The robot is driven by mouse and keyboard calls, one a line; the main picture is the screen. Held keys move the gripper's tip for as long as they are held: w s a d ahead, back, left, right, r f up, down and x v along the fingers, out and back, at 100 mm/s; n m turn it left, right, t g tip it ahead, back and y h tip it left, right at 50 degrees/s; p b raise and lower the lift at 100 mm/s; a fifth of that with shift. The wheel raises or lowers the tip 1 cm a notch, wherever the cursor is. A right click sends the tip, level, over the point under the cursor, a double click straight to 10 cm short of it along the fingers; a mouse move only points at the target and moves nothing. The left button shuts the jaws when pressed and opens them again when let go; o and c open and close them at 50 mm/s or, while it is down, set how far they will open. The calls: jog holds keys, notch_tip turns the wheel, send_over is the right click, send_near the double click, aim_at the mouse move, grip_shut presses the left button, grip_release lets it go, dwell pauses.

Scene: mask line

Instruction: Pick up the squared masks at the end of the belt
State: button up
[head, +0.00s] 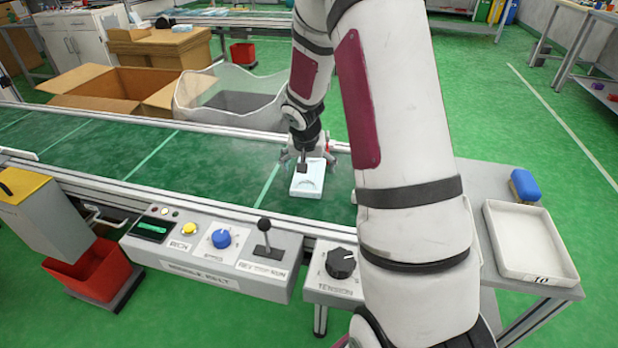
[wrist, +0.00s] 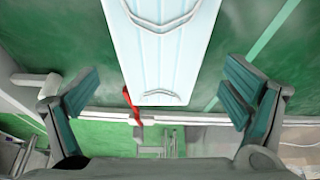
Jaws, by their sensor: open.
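A pale blue-white squared mask stack (head: 307,183) lies on the green belt (head: 215,172), close to the belt's right end. It fills the upper middle of the wrist view (wrist: 163,50), with curved lines on its top face. My gripper (head: 305,158) is just above and behind the far end of the stack in the head view. In the wrist view its two fingers (wrist: 158,98) are spread wide, one on each side of the stack and apart from it. Nothing is held between them. My arm hides part of the belt's right end.
A control panel (head: 215,248) with a lever and knobs runs along the belt's near side. A white tray (head: 530,243) and a blue sponge-like block (head: 525,186) sit on the table at right. Cardboard boxes (head: 115,92) and a clear-walled bin (head: 230,95) stand behind the belt.

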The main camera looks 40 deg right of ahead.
jog(key=shift+x, duration=1.1)
jog(key=c, duration=1)
jog(key=shift+r, duration=0.1)
jog(key=shift+c, duration=0.2)
